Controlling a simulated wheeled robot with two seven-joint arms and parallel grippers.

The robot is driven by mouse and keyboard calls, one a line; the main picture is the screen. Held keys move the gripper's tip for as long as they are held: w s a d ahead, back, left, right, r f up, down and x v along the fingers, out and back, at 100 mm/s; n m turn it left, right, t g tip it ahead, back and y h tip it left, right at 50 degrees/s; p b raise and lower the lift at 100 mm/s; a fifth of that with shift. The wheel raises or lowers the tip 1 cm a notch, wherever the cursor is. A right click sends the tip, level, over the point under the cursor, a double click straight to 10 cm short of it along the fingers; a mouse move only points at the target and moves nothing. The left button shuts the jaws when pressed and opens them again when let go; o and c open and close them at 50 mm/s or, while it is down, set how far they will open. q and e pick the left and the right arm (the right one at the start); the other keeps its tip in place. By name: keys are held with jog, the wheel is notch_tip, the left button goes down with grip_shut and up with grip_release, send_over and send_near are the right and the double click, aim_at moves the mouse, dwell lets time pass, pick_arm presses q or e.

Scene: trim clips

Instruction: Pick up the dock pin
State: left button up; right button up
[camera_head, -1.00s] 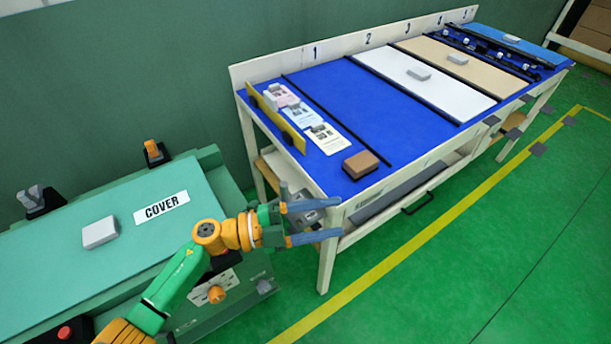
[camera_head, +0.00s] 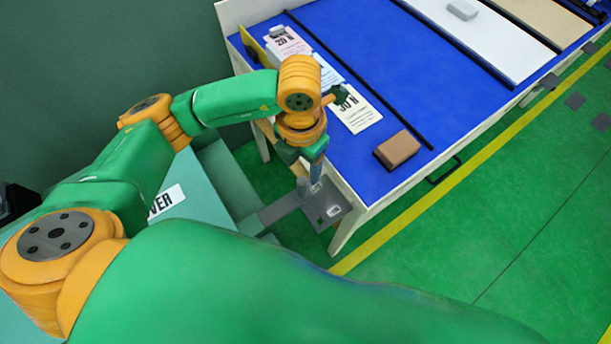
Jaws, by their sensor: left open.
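My left gripper (camera_head: 316,176) points down over a grey plate (camera_head: 325,208) on a bracket beside the near corner of the blue-topped table (camera_head: 380,95). Small pale marks or parts show on the plate near the fingertips. I cannot make out the dock pin for certain; the gripper may hide it. My right gripper is not in view.
A brown block (camera_head: 398,148) and printed cards (camera_head: 356,110) lie on the blue table. My green arm link fills the bottom foreground.

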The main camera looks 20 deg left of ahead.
aim_at(302, 181)
pick_arm(q)
jog(key=f, duration=0.1)
jog(key=s+f, duration=0.1)
jog(key=f, duration=0.1)
jog(key=f+p, duration=0.1)
jog(key=shift+s+d+f, duration=0.15)
jog(key=shift+d+f, duration=0.1)
jog(key=shift+f, duration=0.45)
grip_shut()
jog(key=shift+r, duration=0.1)
